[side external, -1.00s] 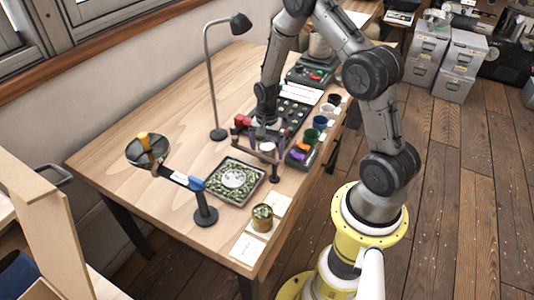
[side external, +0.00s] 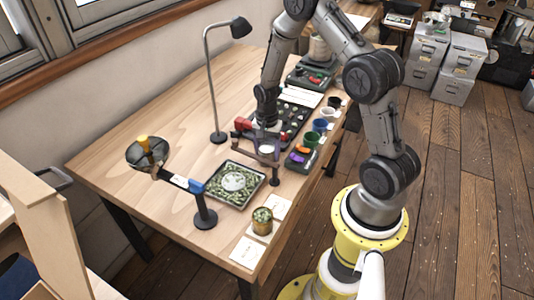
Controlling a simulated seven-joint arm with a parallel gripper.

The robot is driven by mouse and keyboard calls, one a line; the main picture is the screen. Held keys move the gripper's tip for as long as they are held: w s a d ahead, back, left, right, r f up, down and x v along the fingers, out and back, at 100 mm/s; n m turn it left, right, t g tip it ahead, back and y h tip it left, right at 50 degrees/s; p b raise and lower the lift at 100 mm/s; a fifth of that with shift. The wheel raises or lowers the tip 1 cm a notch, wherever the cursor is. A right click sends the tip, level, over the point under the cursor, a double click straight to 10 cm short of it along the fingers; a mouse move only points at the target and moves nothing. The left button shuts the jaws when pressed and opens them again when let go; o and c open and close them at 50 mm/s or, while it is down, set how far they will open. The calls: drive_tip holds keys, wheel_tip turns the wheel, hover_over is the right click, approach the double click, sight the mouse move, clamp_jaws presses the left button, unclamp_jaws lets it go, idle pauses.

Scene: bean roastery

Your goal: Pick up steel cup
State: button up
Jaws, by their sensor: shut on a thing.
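My gripper (side external: 266,129) points down over the right-middle of the wooden table, among small items in front of a dark tray. Its jaws are shut on what appears to be the steel cup; the small scale hides most of the hold. A pale, round surface (side external: 267,149) shows just below the jaws, and I cannot tell whether it is part of the cup. Whether the cup touches the table is unclear.
A small dark stand (side external: 275,178) is close in front of the gripper.

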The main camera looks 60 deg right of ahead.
sight(268, 144)
drive_tip(key=shift+r, duration=0.4)
wheel_tip(268, 144, up, 3)
drive_tip(key=shift+s+f, duration=0.15)
drive_tip(key=s+a+r, duration=0.3)
drive_tip(key=s+r, duration=0.2)
drive_tip(key=s, duration=0.1)
drive_tip(key=s+a+r, duration=0.3)
drive_tip(key=s+r, duration=0.1)
drive_tip(key=s, duration=0.2)
drive_tip(key=shift+n, duration=0.9)
drive_tip(key=w, duration=0.9)
drive_tip(key=shift+w, duration=0.35)
drive_tip(key=shift+w+a+f+n, duration=0.45)
drive_tip(key=shift+w+a+f, duration=0.75)
drive_tip(key=shift+f, duration=0.65)
drive_tip(key=shift+w+a+f+n, duration=0.5)
drive_tip(key=shift+w+a+f, duration=0.7)
drive_tip(key=shift+f, duration=0.7)
drive_tip(key=shift+w+a+f+n, duration=0.45)
drive_tip(key=shift+w+a+f, duration=0.7)
drive_tip(key=shift+f, duration=0.7)
